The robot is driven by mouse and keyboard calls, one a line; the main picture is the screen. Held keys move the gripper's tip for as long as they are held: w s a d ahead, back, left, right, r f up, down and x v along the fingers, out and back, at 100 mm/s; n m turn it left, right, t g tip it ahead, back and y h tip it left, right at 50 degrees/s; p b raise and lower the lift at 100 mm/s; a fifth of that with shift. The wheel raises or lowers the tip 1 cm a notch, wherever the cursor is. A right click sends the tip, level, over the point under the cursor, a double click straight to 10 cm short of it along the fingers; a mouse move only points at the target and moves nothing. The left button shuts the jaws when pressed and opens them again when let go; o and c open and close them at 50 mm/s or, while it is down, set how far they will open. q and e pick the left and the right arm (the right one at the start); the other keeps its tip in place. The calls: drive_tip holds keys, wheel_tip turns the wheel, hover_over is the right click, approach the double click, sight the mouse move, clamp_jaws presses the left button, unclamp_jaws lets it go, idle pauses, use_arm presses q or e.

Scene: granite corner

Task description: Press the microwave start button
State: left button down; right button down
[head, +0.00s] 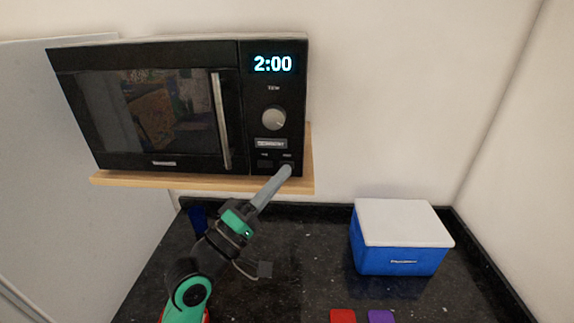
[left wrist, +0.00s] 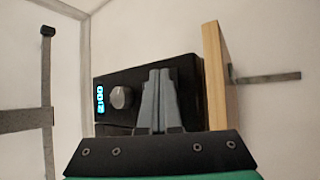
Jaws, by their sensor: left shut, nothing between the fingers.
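The black microwave (head: 150,110) sits on a wooden wall shelf, its door closed and its display (head: 273,64) reading 2:00. A round knob (head: 274,118) is below the display, with small buttons (head: 265,163) at the panel's bottom. My left gripper (head: 286,170) is shut and empty, its fingertips at the lower right button area, covering part of it. Whether they touch the panel I cannot tell. The left wrist view shows the shut fingers (left wrist: 159,75) in front of the microwave panel, beside the knob (left wrist: 122,97). My right gripper is not in view.
The wooden shelf (head: 200,183) juts out under the microwave. A blue cooler box with a white lid (head: 400,222) stands on the black granite counter (head: 310,260) at right. A red item (head: 343,316) and a purple item (head: 381,316) lie at the front edge.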

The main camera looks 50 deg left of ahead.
use_arm(q)
drive_tip(key=shift+w+a, duration=0.3)
